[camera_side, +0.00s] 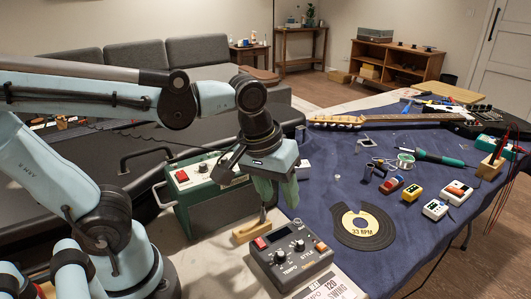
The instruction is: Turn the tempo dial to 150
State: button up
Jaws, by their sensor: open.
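The drum machine (291,257) is a dark grey box at the front centre of the table. Its top carries a red button, a small display and black knobs with white marks. The tempo dial (280,256) is the knob above the printed word TEMPO; its exact setting is too small to read. My gripper (267,200) points down just behind the drum machine, above and apart from the dial. It is open, and I see nothing held between its fingers. A printed card (325,287) in front of the machine shows 120 and the word SWING.
A green amplifier-like box (200,205) stands left of my gripper. A black record piece marked 33 RPM (365,226) lies to the right. Several small pedals, a soldering iron (440,157) and a guitar (400,120) lie farther back. The blue mat (315,205) has some bare room.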

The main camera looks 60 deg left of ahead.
aim_at(281, 253)
jog(key=s+d+r+n+g, duration=0.1)
jog(key=d+n+g, duration=0.2)
jog(key=d+n, duration=0.1)
jog(key=shift+y, duration=0.3)
jog(key=shift+s+a+f, duration=0.1)
jog(key=shift+f, duration=2.85)
jog(key=shift+s+a+f, duration=0.1)
jog(key=shift+f, duration=2.8)
grip_shut()
